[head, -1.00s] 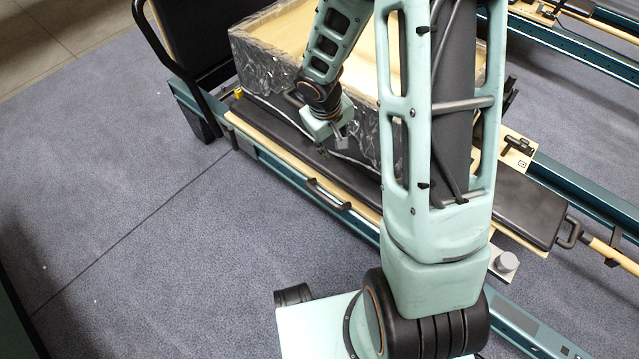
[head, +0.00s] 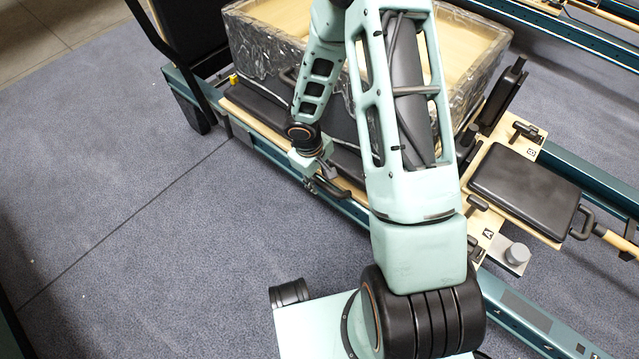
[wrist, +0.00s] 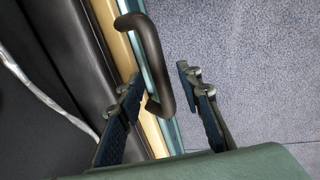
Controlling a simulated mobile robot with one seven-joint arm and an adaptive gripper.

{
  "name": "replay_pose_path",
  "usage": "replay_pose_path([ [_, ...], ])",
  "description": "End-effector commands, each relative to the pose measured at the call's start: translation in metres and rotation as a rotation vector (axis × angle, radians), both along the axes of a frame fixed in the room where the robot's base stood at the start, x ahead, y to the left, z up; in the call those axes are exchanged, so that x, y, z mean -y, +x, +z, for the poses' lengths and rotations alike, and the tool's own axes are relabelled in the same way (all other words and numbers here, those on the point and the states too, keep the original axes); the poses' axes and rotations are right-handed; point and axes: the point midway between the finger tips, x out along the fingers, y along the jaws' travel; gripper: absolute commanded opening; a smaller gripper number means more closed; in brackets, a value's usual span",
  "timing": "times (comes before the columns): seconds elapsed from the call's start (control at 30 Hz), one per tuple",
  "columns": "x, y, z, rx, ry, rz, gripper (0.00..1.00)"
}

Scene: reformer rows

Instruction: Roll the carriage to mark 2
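The carriage is a black padded bed (head: 262,108) with a light wooden edge (head: 262,128), set in the teal frame of the machine. A black bar handle (head: 326,190) sticks out from its near side; in the wrist view the handle (wrist: 151,50) is large and close. My gripper (head: 322,174) is at this handle. Its fingers (wrist: 160,84) are open, one on each side of the handle's end in the picture, with a gap to the right finger. Whether the left finger touches the handle I cannot tell. I cannot make out a mark 2 in these views.
A film-wrapped open box (head: 262,50) stands over the carriage. A separate black pad (head: 525,188) and wooden plates lie to the right. A grey knob (head: 517,254) sits by the near rail (head: 530,322). The carpet (head: 150,220) at the left is clear.

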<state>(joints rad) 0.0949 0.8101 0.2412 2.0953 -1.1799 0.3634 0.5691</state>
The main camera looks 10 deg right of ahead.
Motion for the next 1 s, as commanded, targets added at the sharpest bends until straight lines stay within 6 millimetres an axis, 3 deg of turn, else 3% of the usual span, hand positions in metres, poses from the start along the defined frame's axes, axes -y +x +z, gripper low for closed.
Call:
replay_pose_path([
  [0.1, 0.0017, 0.0010, -0.0099, -0.001, -0.001, 0.001, 0.33],
  [0.43, 0.0022, 0.0016, -0.0109, 0.001, -0.001, 0.000, 0.32],
  [0.73, 0.0022, 0.0015, -0.0108, 0.001, -0.001, 0.000, 0.00],
  [1.0, 0.0021, 0.0014, -0.0107, 0.001, -0.001, 0.000, 0.00],
])
